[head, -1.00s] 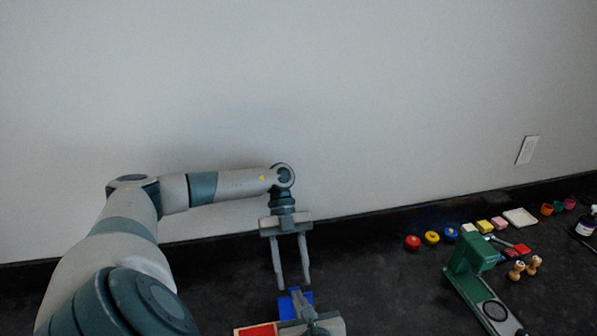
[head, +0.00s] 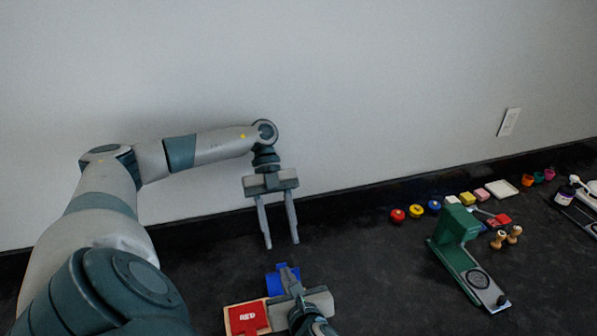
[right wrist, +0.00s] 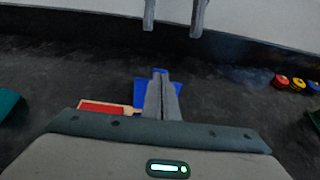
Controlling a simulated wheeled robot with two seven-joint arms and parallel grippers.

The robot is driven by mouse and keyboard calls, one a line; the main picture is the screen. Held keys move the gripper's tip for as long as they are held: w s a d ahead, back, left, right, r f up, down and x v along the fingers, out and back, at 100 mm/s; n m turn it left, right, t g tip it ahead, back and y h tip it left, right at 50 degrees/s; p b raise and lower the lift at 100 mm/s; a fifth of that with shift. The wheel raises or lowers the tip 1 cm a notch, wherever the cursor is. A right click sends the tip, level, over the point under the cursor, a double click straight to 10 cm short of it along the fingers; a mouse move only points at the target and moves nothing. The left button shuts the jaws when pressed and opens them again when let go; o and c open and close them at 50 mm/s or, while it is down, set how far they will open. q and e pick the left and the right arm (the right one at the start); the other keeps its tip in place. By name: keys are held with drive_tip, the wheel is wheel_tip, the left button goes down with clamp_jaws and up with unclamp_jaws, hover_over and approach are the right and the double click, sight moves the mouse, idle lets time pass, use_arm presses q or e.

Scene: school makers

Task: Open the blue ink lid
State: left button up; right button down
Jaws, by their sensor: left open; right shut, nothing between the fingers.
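The blue ink pad (head: 274,285) lies on the dark counter at the bottom middle of the head view. It also shows in the right wrist view (right wrist: 139,95), partly hidden by my right fingers, so I cannot tell how its lid stands. My right gripper (head: 283,268) is shut and empty, its fingertips over the blue pad; I cannot tell whether they touch it. It shows in the right wrist view too (right wrist: 161,82). My left gripper (head: 282,245) is open and empty, pointing down beyond the blue pad, apart from it. Its fingers show at the top of the right wrist view (right wrist: 172,30).
A red ink pad (head: 240,319) labelled RED sits just left of the blue one. A green press (head: 455,254), wooden stamps (head: 506,238) and a row of coloured pots and blocks (head: 433,207) stand at right. A wall closes the back. The counter between is clear.

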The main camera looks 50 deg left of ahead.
drive_tip(key=b+v, duration=0.2)
drive_tip(key=v, duration=1.5)
drive_tip(key=shift+s, duration=0.1)
